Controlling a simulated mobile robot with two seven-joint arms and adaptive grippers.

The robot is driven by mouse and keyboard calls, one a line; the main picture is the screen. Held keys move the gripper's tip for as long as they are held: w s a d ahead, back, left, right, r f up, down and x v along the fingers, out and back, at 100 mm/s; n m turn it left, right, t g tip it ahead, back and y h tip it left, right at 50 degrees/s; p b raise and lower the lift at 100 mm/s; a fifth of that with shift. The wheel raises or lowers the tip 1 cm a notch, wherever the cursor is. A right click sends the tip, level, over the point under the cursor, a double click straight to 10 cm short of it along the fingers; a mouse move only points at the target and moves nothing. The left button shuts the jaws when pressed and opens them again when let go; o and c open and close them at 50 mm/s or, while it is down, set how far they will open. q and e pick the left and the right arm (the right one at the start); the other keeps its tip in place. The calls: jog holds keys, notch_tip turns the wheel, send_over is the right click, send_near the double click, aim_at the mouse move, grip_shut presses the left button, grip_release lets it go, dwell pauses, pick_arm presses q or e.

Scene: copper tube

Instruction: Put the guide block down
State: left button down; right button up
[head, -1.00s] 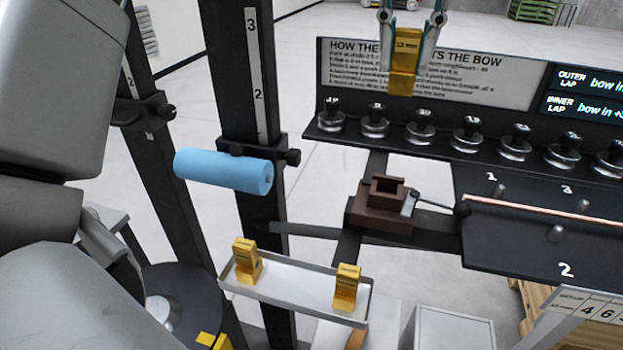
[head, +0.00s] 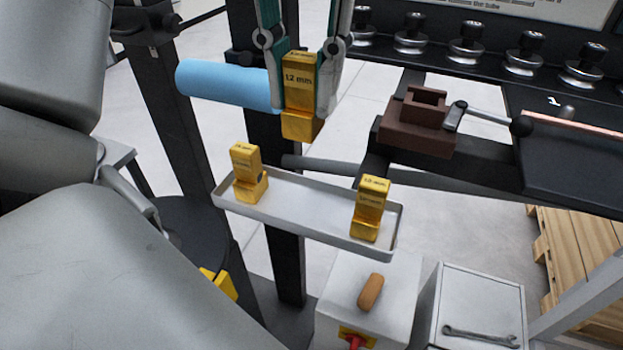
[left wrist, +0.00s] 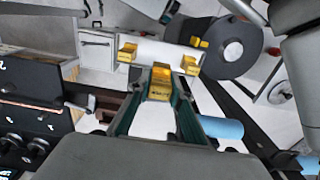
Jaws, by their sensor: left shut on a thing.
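My left gripper (head: 300,75) is shut on a yellow guide block (head: 301,98) marked 1.2 mm. It holds the block upright in the air, above and behind the middle of a shallow white tray (head: 300,212). Two more yellow blocks stand in the tray, one at its left end (head: 248,175) and one at its right end (head: 369,208). The space between them is bare. In the left wrist view the held block (left wrist: 160,82) sits between the fingers, with the tray (left wrist: 157,52) beyond it. My right gripper is not in view.
A blue cylinder (head: 225,84) is to the left of the held block, partly hidden by the gripper. A brown clamp block (head: 415,125) with a lever is to the right. Black-knobbed rollers (head: 470,45) line the back. A grey cabinet (head: 470,305) stands at the front.

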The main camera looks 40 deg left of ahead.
aim_at(305, 135)
pick_arm(q)
notch_tip(305, 135, down, 6)
jog(key=shift+b, duration=0.75)
jog(key=shift+f, duration=0.55)
notch_tip(305, 135, down, 4)
jog(key=shift+r+b, duration=0.1)
jog(key=shift+b, duration=0.5)
jog(key=shift+f, duration=0.3)
jog(key=shift+r, duration=0.1)
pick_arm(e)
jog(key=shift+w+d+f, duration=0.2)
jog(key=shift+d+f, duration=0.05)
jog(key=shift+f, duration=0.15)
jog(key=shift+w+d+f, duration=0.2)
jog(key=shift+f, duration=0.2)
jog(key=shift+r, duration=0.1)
pick_arm(q)
jog(key=c, duration=1.8)
grip_release()
